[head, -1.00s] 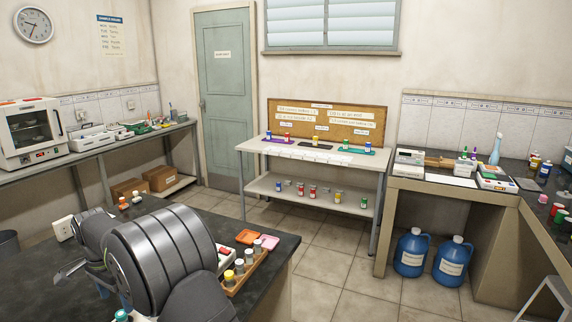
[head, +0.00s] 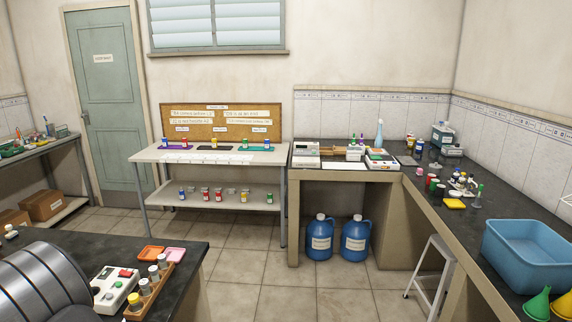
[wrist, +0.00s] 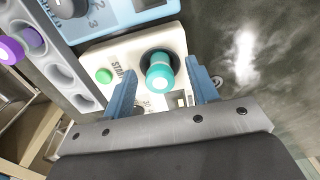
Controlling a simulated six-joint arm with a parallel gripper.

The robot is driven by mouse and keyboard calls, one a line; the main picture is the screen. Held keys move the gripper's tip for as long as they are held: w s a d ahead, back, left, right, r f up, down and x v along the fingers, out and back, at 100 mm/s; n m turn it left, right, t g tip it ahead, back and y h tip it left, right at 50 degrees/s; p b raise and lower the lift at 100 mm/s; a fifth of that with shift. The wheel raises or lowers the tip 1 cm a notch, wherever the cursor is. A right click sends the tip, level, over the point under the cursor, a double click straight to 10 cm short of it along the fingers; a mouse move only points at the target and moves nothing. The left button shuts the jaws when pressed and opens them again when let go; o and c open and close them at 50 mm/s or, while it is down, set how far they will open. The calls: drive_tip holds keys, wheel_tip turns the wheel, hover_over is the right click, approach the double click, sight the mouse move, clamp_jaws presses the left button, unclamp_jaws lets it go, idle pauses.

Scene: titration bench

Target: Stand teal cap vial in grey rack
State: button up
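The teal cap vial (wrist: 160,74) shows in the wrist view over a white device with a green start button (wrist: 104,75). A dark round shape surrounds its far end; I cannot tell whether it sits in a well. My gripper (wrist: 163,88) is open, its two blue fingers on either side of the vial with gaps visible. The grey rack (wrist: 72,55), with a row of round holes, runs along the left of the wrist view. A purple-capped vial (wrist: 12,50) is at its left edge. The head view shows neither my gripper nor the grey rack.
In the wrist view, a blue device with a dial (wrist: 110,12) lies beyond the white one. Dark bench surface is clear at right. In the head view, a brown rack of vials (head: 150,290) and a white device (head: 112,288) stand on the near bench; a blue basin (head: 528,255) is at right.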

drive_tip(key=c, duration=0.8)
drive_tip(key=shift+r, duration=2.05)
drive_tip(key=shift+d, duration=0.25)
drive_tip(key=s+d+r, duration=0.1)
drive_tip(key=d+r, duration=0.1)
drive_tip(key=d, duration=1.3)
drive_tip(key=shift+m, duration=0.4)
drive_tip(key=shift+s+f, duration=0.15)
drive_tip(key=shift+f, duration=2.2)
